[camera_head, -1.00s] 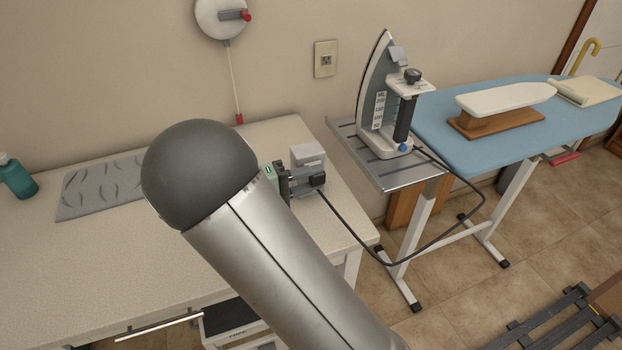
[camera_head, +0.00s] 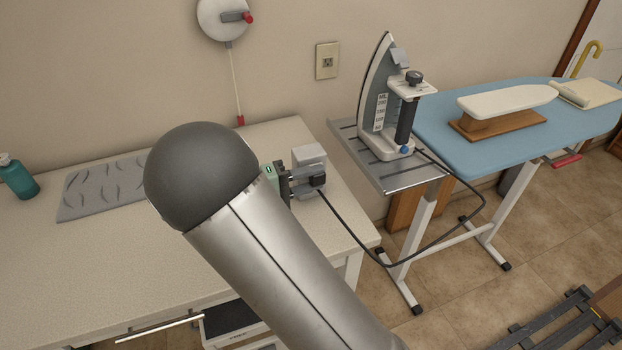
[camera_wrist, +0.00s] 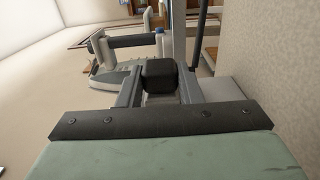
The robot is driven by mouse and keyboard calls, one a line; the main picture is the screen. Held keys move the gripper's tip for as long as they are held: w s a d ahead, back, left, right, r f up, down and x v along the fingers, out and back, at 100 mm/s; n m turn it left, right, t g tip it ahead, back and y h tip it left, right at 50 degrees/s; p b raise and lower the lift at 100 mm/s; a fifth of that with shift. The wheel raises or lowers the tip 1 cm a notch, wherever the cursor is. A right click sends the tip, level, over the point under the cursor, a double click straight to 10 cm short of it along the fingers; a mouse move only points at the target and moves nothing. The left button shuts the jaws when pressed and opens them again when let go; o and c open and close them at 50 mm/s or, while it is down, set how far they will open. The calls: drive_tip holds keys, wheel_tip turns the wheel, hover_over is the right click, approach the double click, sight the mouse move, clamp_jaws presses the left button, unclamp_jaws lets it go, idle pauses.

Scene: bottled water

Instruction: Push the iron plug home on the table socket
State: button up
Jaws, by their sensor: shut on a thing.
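The black iron plug (camera_head: 319,182) is held between the fingers of my gripper (camera_head: 305,184), with its cord trailing off to the right. In the wrist view the dark plug (camera_wrist: 160,72) sits between the two grey fingers of my gripper (camera_wrist: 159,88). The pale grey table socket (camera_head: 309,156) stands near the right end of the table, directly behind the plug. The plug and socket look very close or touching; the fingers hide the contact, so I cannot tell how deep the plug sits.
The iron (camera_head: 387,110) stands upright on a metal rest (camera_head: 385,172) beside the blue ironing board (camera_head: 470,140). The cord (camera_head: 380,259) loops below the rest. A grey mat (camera_head: 95,190) and teal bottle (camera_head: 17,178) are at left. A wall outlet (camera_head: 327,61) is behind.

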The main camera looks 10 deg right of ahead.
drive_tip(key=shift+w, duration=0.1)
drive_tip(key=o, duration=1.1)
drive_tip(key=shift+c, duration=0.2)
drive_tip(key=a, duration=0.5)
drive_tip(key=s+a+b, duration=0.1)
drive_tip(key=a, duration=0.5)
drive_tip(key=s+a, duration=0.1)
drive_tip(key=a, duration=0.5)
drive_tip(key=shift+s+a, duration=0.15)
